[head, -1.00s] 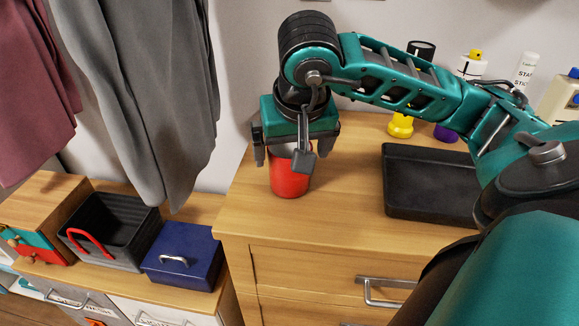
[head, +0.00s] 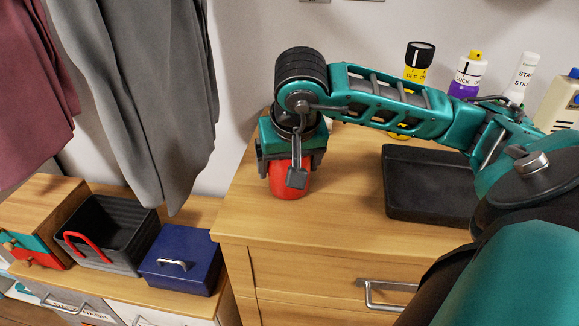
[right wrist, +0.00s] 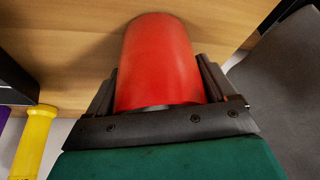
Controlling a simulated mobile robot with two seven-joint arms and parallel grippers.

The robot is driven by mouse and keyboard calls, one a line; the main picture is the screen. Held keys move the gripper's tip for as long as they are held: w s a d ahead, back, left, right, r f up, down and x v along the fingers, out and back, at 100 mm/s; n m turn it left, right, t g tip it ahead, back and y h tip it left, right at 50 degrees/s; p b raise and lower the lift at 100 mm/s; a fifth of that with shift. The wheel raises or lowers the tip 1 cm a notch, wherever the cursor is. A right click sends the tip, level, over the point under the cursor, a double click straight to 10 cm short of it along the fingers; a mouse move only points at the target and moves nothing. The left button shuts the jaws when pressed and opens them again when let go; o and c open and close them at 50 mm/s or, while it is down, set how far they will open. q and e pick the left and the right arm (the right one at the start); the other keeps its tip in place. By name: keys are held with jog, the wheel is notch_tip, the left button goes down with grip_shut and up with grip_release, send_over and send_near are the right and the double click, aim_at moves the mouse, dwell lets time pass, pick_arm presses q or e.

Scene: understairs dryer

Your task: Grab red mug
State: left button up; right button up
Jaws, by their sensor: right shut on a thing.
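The red mug (head: 289,182) stands on the wooden cabinet top near its left edge in the head view. My right gripper (head: 290,168) is over it from above, with its fingers down on both sides of the mug, shut on it. In the right wrist view the red mug (right wrist: 160,60) fills the space between the two fingers of my right gripper (right wrist: 158,85). The mug's upper rim is hidden by the gripper. My left gripper is in neither view.
A black tray (head: 431,213) lies right of the mug on the cabinet top. Several bottles, one with a white body (head: 522,75), stand behind my arm. A blue box (head: 180,270) and a dark basket with a red handle (head: 108,220) sit lower left. Grey cloth (head: 145,90) hangs at left.

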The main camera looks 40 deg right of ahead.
jog(key=c, duration=0.5)
jog(key=shift+r, duration=0.1)
